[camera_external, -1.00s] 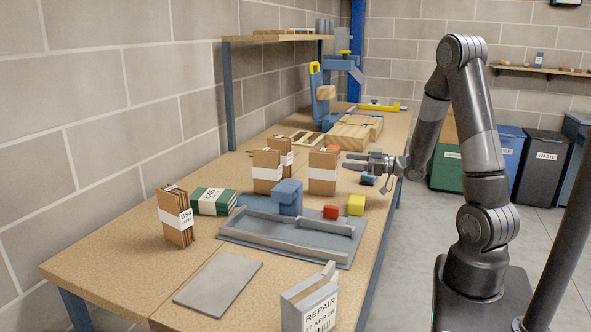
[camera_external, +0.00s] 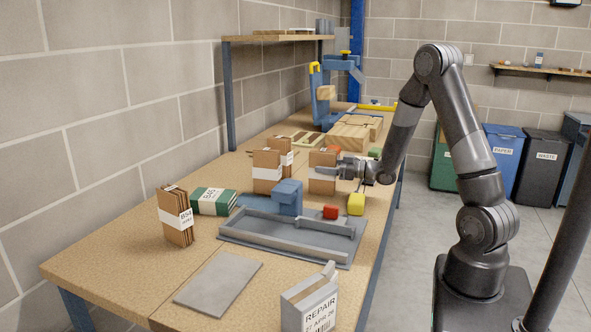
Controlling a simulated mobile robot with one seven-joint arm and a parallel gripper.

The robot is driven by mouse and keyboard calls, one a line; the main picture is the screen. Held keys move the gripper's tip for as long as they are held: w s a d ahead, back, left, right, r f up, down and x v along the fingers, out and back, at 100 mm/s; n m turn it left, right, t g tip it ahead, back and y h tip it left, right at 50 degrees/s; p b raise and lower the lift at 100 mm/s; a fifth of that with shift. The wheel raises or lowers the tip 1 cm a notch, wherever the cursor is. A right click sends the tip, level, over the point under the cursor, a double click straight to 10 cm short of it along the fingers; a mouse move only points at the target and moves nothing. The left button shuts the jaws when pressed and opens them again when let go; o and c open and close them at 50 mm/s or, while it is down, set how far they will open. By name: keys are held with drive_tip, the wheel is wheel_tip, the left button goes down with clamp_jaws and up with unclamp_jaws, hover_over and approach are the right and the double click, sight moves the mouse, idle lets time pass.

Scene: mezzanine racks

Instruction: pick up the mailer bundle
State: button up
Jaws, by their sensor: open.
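Several brown cardboard mailer bundles with white paper bands stand upright on the wooden workbench. One bundle (camera_external: 321,158) stands at the right of the back group. Two more stand to its left, one nearer (camera_external: 266,170) and one behind (camera_external: 286,147). Another bundle (camera_external: 174,213), with a printed band, stands at the front left. My gripper (camera_external: 329,172) is open, with its fingers at the right-hand bundle, overlapping its right side in the picture. I cannot tell whether the fingers are around the bundle or touching it.
A green banded bundle (camera_external: 213,201) lies beside the front-left one. A grey tray fixture (camera_external: 270,239) with a blue block (camera_external: 287,196) is in front. A blue clamp (camera_external: 322,95) stands behind.

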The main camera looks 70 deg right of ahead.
sight(321, 153)
drive_tip(key=shift+w+a, duration=0.1)
drive_tip(key=shift+w, duration=0.8)
drive_tip(key=c, duration=1.1)
drive_tip(key=shift+r, duration=0.1)
drive_tip(key=shift+r, duration=0.45)
wheel_tip(321, 153, up, 3)
drive_tip(key=shift+r, duration=0.2)
drive_tip(key=s+d+r, duration=0.6)
drive_tip(key=s, duration=0.3)
drive_tip(key=shift+s+d+r, duration=0.3)
drive_tip(key=shift+d+r, duration=0.05)
drive_tip(key=shift+r, duration=0.05)
